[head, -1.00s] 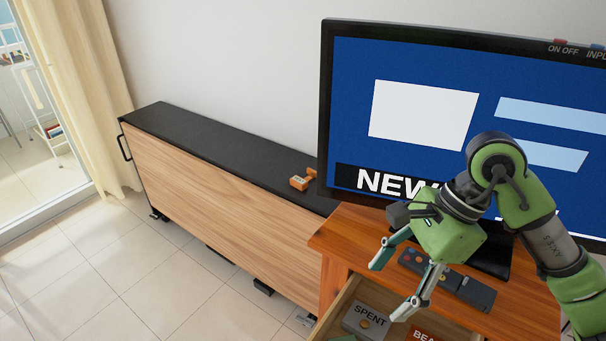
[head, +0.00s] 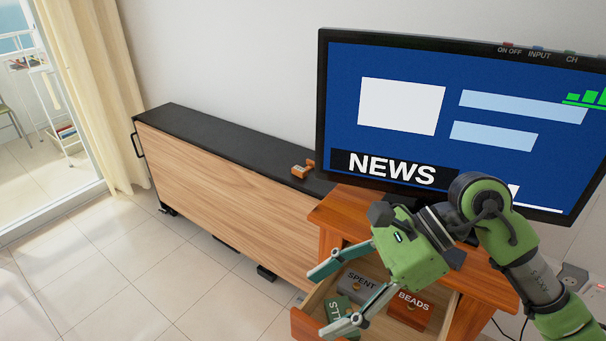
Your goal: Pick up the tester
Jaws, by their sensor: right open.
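A small orange device (head: 302,170), which looks like the tester, lies on the black top of the long low cabinet (head: 215,140), near its right end and just left of the television. My right gripper (head: 332,298) is open and empty, with its fingers spread and pointing left. It is over the open drawer, below and to the right of the orange device and well apart from it. My left gripper is out of view.
The wooden stand (head: 345,210) bears the television (head: 430,120). Its open drawer (head: 310,318) juts out, holding a grey SPENT box (head: 356,284), a red BEADS box (head: 409,310) and a partly hidden green box (head: 338,306). The tiled floor (head: 140,270) is clear at left.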

